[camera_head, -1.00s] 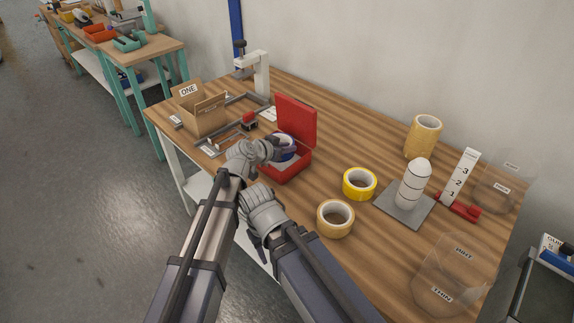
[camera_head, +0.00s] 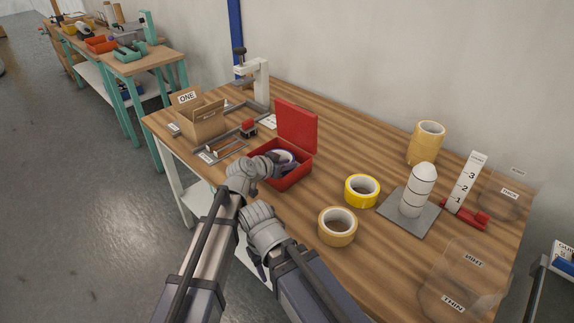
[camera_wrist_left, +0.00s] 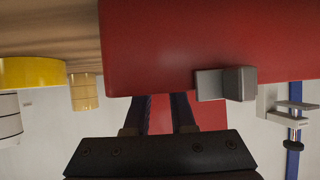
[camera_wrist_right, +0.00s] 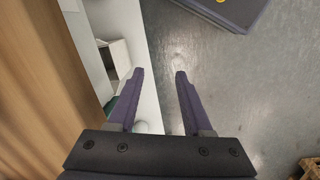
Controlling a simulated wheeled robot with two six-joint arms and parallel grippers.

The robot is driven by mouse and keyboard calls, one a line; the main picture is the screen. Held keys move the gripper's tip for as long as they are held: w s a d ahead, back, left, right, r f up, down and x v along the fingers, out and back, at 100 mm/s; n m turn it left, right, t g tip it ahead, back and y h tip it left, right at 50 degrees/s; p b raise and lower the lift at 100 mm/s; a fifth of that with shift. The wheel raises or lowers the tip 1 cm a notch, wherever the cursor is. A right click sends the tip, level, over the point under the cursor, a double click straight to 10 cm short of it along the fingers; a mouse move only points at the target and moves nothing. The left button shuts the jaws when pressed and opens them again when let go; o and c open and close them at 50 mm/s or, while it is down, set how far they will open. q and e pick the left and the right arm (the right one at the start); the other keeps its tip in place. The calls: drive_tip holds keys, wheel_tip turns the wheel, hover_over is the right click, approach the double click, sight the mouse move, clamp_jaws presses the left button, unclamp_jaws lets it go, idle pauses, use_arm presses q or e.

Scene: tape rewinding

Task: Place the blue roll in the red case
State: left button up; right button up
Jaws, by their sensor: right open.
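The red case (camera_head: 297,127) stands on the table with its lid up. The blue roll (camera_head: 287,155), a white-cored ring, shows inside the case, partly hidden by my left gripper. My left gripper (camera_head: 277,163) reaches over the near wall into the case. In the left wrist view its fingers (camera_wrist_left: 162,108) are partly closed with a gap, and the red case wall (camera_wrist_left: 190,45) hides their tips; they appear closed on the roll. My right gripper (camera_wrist_right: 160,73) is open and empty, beside the table edge, above the floor and a white shelf.
A yellow roll (camera_head: 362,190) and a tan roll (camera_head: 337,226) lie right of the case. A taller tan roll (camera_head: 427,143), a white cylinder (camera_head: 416,190) on a plate and a red-based gauge (camera_head: 465,184) stand farther right. A cardboard box (camera_head: 202,118) stands left.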

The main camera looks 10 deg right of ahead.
use_arm(q)
drive_tip(key=shift+o, duration=0.4)
drive_tip(key=shift+r, duration=0.1)
drive_tip(key=shift+s+a+r+p, duration=0.2)
drive_tip(key=shift+r+p, duration=0.05)
drive_tip(key=shift+p, duration=0.1)
drive_tip(key=p+v, duration=0.5)
drive_tip(key=v, duration=0.6)
drive_tip(key=shift+a, duration=0.15)
drive_tip(key=shift+s, duration=0.1)
